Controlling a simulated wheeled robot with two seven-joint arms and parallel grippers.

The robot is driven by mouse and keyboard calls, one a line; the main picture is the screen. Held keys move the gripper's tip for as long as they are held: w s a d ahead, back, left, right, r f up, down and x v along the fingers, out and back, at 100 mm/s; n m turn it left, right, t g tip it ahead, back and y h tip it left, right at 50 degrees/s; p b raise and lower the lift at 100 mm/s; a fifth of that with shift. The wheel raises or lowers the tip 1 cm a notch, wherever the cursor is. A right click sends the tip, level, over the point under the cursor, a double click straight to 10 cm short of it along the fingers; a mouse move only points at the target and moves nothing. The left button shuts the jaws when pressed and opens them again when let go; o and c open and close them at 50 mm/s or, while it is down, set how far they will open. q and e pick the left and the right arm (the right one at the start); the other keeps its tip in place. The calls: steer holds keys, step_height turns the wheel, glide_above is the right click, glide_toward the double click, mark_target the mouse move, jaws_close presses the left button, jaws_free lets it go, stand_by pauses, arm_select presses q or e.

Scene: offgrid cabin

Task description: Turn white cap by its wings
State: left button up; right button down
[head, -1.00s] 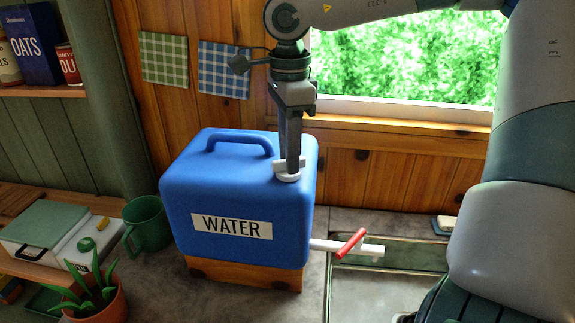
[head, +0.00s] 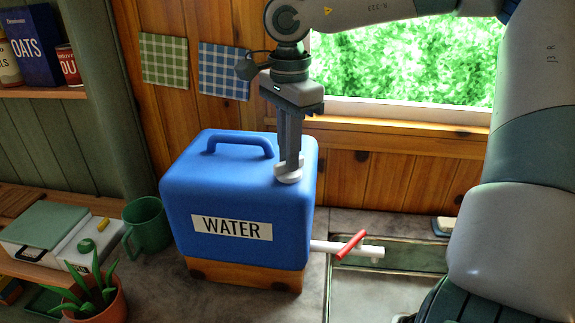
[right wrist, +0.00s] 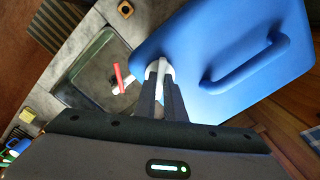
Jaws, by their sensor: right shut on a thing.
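The white cap (head: 288,178) sits on the top of the blue water jug (head: 185,185), near its right end. In the right wrist view the cap (right wrist: 153,68) shows between and just beyond the fingertips. My right gripper (head: 289,165) points straight down from above and is shut on the cap's wings. The fingers hide most of the wings in the head view. My left gripper is not in view.
The jug stands on a wooden block, with a white spout and red tap handle (head: 351,243) over the sink (head: 400,256). A green mug (head: 147,226) and potted plant (head: 97,300) stand at the left. The jug's handle (head: 240,141) rises left of the cap.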

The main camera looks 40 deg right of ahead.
steer(key=shift+n, duration=1.7)
steer(key=shift+n, duration=0.7)
steer(key=shift+n+p, duration=0.3)
steer(key=shift+n, duration=0.7)
steer(key=shift+n, duration=1.4)
steer(key=c, duration=1.8)
jaws_free()
steer(key=shift+c, duration=0.2)
